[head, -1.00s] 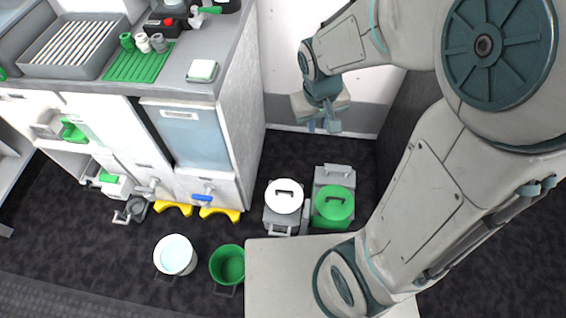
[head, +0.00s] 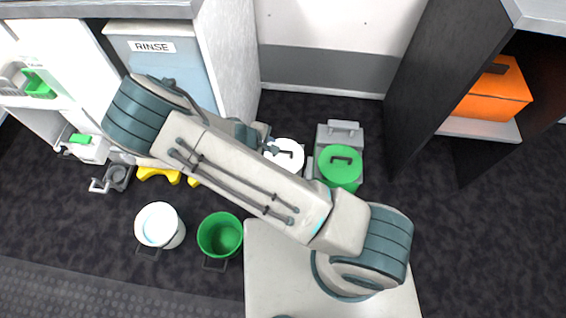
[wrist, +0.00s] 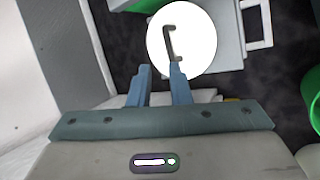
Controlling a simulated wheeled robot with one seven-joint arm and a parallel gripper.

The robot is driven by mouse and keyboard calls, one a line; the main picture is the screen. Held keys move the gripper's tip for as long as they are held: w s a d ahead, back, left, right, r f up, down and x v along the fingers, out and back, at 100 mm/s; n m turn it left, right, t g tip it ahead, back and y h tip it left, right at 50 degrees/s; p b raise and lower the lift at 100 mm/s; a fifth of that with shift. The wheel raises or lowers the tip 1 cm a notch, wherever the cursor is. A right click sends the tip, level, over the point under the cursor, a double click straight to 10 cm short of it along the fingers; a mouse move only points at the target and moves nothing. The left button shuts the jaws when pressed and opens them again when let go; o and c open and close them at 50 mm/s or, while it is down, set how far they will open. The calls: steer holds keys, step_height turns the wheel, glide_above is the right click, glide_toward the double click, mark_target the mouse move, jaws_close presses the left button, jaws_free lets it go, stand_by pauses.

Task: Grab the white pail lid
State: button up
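The white pail lid (head: 293,162) is a round white disc with a dark bar handle, on a grey stand on the floor. My arm covers part of it in the head view. In the wrist view the lid (wrist: 196,42) lies just beyond my fingertips, with its handle (wrist: 170,44) above the right fingertip. My gripper (wrist: 160,72) is open, with an empty gap between its blue fingers. Whether a finger touches the lid or handle I cannot tell. In the head view the gripper is mostly hidden behind my arm.
A green lid (head: 341,167) with a similar handle sits close to the right of the white lid. A white pail (head: 160,226) and a green pail (head: 220,236) stand in front. The cabinet (head: 225,60) is behind left; a dark shelf with an orange box (head: 496,91) is at right.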

steer(key=n+b, duration=0.1)
steer(key=n, duration=0.1)
glide_toward(282, 152)
steer(key=shift+t, duration=0.4)
steer(key=b+x, duration=0.1)
steer(key=x, duration=0.1)
steer(key=b+x, duration=0.2)
steer(key=x, duration=0.1)
steer(key=shift+s+d+f, duration=0.2)
steer(key=shift+s+f, duration=0.1)
steer(key=shift+f, duration=0.1)
steer(key=b+x, duration=0.2)
steer(key=x, duration=0.3)
steer(key=shift+w+f+b, duration=0.1)
steer(key=shift+w+b, duration=0.1)
steer(key=shift+b, duration=0.1)
jaws_close()
